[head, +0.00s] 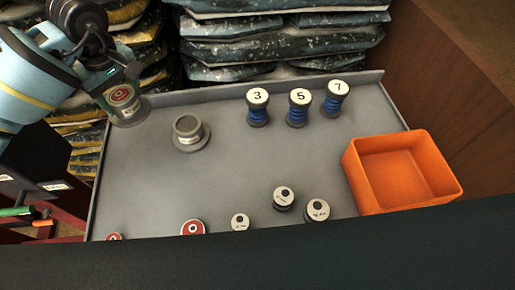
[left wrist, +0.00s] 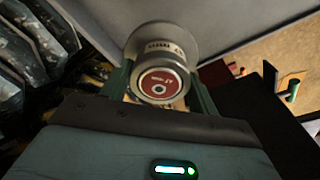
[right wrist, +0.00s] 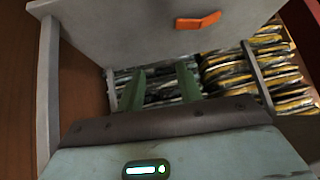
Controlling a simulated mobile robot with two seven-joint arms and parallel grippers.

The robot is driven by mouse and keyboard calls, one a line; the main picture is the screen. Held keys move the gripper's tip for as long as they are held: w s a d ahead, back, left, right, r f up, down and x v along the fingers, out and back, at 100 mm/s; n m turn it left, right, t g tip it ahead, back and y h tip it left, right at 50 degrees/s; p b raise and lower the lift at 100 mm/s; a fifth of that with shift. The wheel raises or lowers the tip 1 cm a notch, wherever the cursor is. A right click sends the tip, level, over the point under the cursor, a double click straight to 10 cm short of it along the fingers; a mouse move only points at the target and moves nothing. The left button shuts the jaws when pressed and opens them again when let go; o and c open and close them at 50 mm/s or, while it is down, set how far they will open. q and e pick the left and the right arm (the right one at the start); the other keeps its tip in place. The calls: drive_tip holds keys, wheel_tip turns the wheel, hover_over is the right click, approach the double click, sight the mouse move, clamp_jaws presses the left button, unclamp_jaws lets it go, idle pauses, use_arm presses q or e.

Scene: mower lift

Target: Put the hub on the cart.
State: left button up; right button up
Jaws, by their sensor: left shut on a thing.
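My left gripper (head: 112,84) is shut on a grey metal hub with a wide flange and a round red label. The hub (head: 126,104) appears at the back left corner of the grey cart top (head: 240,160) in the head view; whether it touches the surface I cannot tell. In the left wrist view the hub (left wrist: 160,62) sits between the fingers, red face toward the camera. My right gripper (right wrist: 161,82) is out of the head view; its fingers are apart and empty in the right wrist view.
On the cart stand a grey flanged ring (head: 187,131), blue spools numbered 3 (head: 257,107), 5 (head: 299,107) and 7 (head: 333,99), an orange bin (head: 400,172) and several small round-topped parts along the front. Stacked bags (head: 270,40) lie behind. The middle is clear.

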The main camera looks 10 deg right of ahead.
use_arm(q)
drive_tip(key=shift+w+a+r, duration=0.1)
drive_tip(key=shift+w+r, duration=0.05)
drive_tip(key=shift+w, duration=0.15)
drive_tip(key=shift+s+r, duration=0.1)
hover_over(145, 134)
drive_tip(key=shift+s+d+f, duration=0.1)
drive_tip(key=shift+f, duration=2.45)
drive_tip(key=shift+s+d+f, duration=0.1)
drive_tip(key=shift+f, duration=2.4)
drive_tip(key=shift+f, duration=0.1)
drive_tip(key=o, duration=1.6)
drive_tip(key=shift+s+f, duration=0.1)
drive_tip(key=shift+f, duration=0.05)
drive_tip(key=shift+s+d+r, duration=0.1)
drive_tip(key=shift+r, duration=1.2)
drive_tip(key=shift+s+d+r, duration=0.15)
drive_tip(key=shift+r, duration=1.1)
drive_tip(key=shift+s+d+r, duration=0.1)
drive_tip(key=shift+r, duration=1.2)
